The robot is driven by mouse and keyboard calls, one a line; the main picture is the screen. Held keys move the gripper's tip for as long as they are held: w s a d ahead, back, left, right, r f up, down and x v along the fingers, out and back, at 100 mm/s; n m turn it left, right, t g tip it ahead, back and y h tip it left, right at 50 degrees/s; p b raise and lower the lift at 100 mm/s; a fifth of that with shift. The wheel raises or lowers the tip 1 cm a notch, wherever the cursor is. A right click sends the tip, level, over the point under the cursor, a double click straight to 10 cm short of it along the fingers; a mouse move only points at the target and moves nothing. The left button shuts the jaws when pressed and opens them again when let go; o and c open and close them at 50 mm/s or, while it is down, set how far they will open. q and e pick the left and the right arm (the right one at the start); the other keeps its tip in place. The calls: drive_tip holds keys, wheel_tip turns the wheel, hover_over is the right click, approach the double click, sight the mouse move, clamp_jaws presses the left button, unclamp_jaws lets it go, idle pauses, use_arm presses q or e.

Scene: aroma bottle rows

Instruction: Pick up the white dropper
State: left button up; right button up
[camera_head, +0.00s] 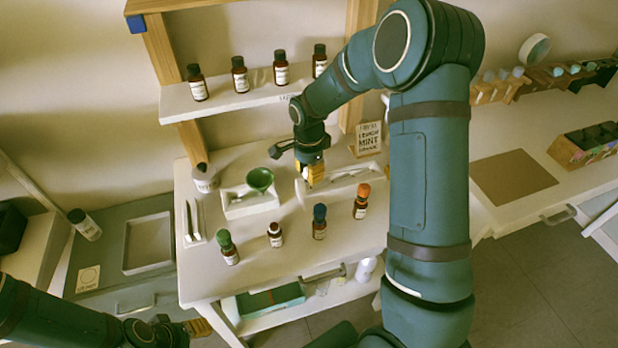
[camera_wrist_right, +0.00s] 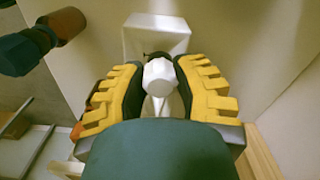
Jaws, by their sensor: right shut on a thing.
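The white dropper (camera_wrist_right: 160,78) is between the two yellow-and-black fingers of my right gripper (camera_wrist_right: 158,90) in the wrist view, and the fingers are closed on it. In the head view my right gripper (camera_head: 313,178) is low over the back right of the white table, by the long white tray (camera_head: 345,186). The dropper is mostly hidden there by the fingers. I cannot tell whether it touches the tray. My left gripper (camera_head: 200,327) is at the bottom left, in front of the table, partly seen; its opening does not show clearly.
A green funnel (camera_head: 260,179) sits at a white holder. Several brown bottles line the shelf (camera_head: 235,101).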

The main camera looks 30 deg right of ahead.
wheel_tip(320, 180, up, 10)
drive_tip(key=shift+r+p, duration=0.1)
drive_tip(key=shift+p, duration=0.8)
use_arm(q)
drive_tip(key=shift+w+r, duration=0.3)
drive_tip(key=shift+r, duration=0.6)
drive_tip(key=shift+a+r, duration=0.1)
use_arm(e)
drive_tip(key=shift+s, duration=0.1)
